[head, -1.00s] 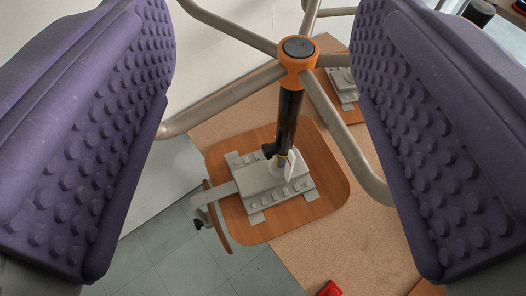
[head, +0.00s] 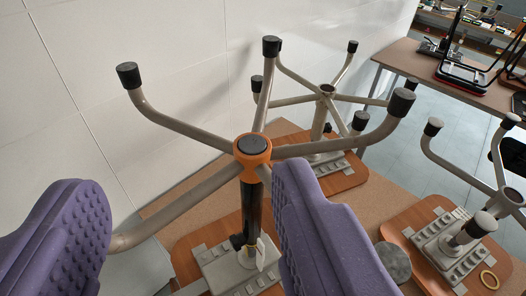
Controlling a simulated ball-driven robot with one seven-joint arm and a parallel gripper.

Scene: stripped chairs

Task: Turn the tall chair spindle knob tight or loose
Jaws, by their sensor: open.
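A small dark knob (head: 237,241) sits at the left of the spindle's foot, just above the plate. My gripper (head: 182,185) is open, with two purple studded fingers. The right finger hides part of the seat and the right side of the plate. I see nothing between the fingertips except the hub area beyond.
A second stripped chair (head: 328,90) stands behind, close to the white wall (head: 170,50). A long table (head: 400,55) with black frames is at the back right.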

